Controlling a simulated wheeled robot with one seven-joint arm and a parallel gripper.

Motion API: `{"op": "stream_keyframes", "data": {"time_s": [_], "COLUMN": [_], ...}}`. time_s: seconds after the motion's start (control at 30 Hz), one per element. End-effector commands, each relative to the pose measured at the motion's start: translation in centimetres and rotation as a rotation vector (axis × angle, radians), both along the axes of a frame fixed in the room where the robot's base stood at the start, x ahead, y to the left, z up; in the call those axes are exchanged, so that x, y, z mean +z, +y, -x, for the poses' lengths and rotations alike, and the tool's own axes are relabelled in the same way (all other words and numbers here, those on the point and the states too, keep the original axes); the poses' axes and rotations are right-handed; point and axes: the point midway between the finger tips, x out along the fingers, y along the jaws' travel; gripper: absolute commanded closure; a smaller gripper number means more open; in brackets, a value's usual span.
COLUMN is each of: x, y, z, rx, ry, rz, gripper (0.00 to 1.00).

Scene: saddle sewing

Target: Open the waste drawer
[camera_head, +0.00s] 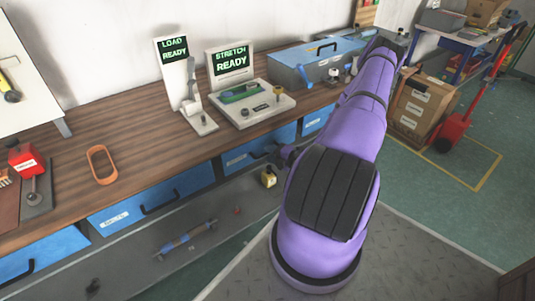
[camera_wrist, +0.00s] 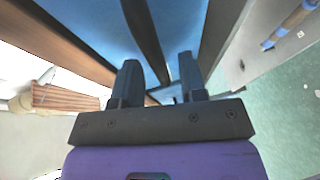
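A row of blue drawers runs under the wooden bench top in the head view. One with a dark bar handle and a white label (camera_head: 150,200) is at the left, another (camera_head: 258,150) is beside my purple arm, and a short one (camera_head: 315,120) is farther back. The labels are too small to read, so I cannot tell which is the waste drawer. My gripper (camera_wrist: 158,85) is open in the wrist view, its dark fingers apart and pointing toward blue drawer faces (camera_wrist: 92,22) with dark strips between them. My arm hides part of the drawer row in the head view.
The bench (camera_head: 75,160) carries a load screen (camera_head: 172,50), a stretch screen (camera_head: 231,61), a blue toolbox (camera_head: 310,68) and an orange ring (camera_head: 101,165). A tool (camera_head: 187,238) lies below the drawers. Cardboard boxes (camera_head: 420,105) and a red hand truck (camera_head: 455,130) stand right.

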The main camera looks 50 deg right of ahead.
Motion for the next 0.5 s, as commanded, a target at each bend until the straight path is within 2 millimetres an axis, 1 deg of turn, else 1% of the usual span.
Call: {"op": "stream_keyframes", "data": {"time_s": [0.1, 0.2, 0.47, 0.5], "x": [-0.2, -0.3, -0.3, -0.3], "y": [0.2, 0.3, 0.3, 0.3], "z": [-1.0, -1.4, -1.5, -1.5], "rx": [0.000, 0.000, 0.000, 0.000], "ry": [0.000, 0.001, 0.001, 0.001], "rz": [0.000, 0.000, 0.000, 0.000], "gripper": [0.61, 0.61, 0.61, 0.64]}}
